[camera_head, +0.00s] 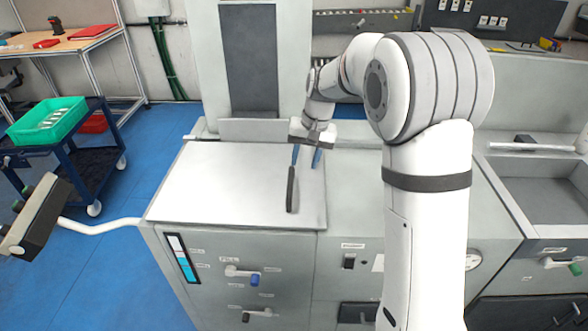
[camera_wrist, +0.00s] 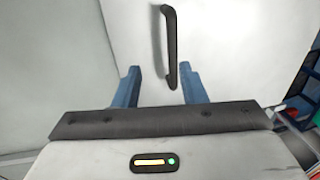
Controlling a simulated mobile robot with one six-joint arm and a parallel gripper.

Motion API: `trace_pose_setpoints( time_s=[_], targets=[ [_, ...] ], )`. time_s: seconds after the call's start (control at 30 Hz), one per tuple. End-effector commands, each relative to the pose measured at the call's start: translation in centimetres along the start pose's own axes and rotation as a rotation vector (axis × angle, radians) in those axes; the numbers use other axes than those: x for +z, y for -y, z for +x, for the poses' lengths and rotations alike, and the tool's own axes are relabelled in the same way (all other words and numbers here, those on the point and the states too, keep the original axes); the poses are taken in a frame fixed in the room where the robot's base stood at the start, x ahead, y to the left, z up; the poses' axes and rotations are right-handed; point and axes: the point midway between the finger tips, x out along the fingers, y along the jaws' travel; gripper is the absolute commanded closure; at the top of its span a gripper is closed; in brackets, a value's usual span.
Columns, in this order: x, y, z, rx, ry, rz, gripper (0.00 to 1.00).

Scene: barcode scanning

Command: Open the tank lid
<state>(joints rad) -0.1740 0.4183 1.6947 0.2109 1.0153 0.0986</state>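The tank lid (camera_head: 232,186) is a flat light-grey panel on top of the machine, lying closed in the head view. Its black bar handle (camera_head: 290,188) is near the lid's right side. My gripper (camera_head: 306,156) is above the lid at the handle's far end, with its two blue fingers pointing down. In the wrist view the fingers of my gripper (camera_wrist: 160,80) are spread wide, and the handle (camera_wrist: 171,48) shows between and beyond them, nearer the right finger. Neither finger visibly touches the handle. The lid (camera_wrist: 225,45) fills most of the wrist view's background.
An upright panel with a dark window (camera_head: 248,60) stands behind the lid. To the right is an open sink-like basin (camera_head: 545,180). A control box on a white arm (camera_head: 40,215) juts out at left. A blue cart with a green crate (camera_head: 48,122) stands on the blue floor.

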Motion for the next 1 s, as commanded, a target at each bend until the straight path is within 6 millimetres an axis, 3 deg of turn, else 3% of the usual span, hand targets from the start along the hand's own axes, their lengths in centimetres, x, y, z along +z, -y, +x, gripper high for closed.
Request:
trace_pose_setpoints(
  time_s=[0.2, 0.7, 1.0],
  targets=[
    [-2.1, 1.7, 1.7, -0.016, 0.023, 0.005, 0.62],
    [-2.0, 1.9, 8.4, -0.016, 0.024, 0.005, 0.62],
    [-2.0, 1.9, 9.3, -0.016, 0.022, 0.004, 0.62]
  ],
)
